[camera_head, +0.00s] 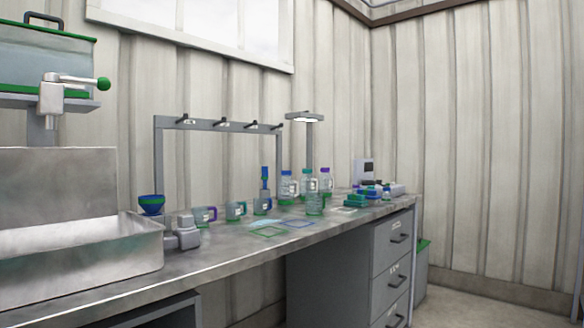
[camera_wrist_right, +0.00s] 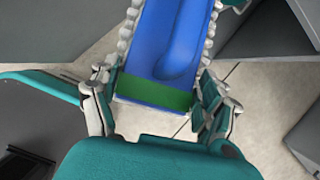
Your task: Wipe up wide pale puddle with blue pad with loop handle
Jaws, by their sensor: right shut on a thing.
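My right gripper (camera_wrist_right: 169,40) shows in the right wrist view. Its pale ridged fingers press on both sides of a blue thing with a green band (camera_wrist_right: 150,55), which I take for the blue pad; a long raised or recessed shape runs along it. Its far end is cut off by the picture edge, and I cannot make out a whole loop. Floor shows below it, so it is held clear of the bench. In the head view a faint pale patch (camera_head: 264,223) lies on the bench top; I cannot tell if it is the puddle. Neither gripper shows in the head view.
A hook rack (camera_head: 215,123) stands behind. The front strip is clear.

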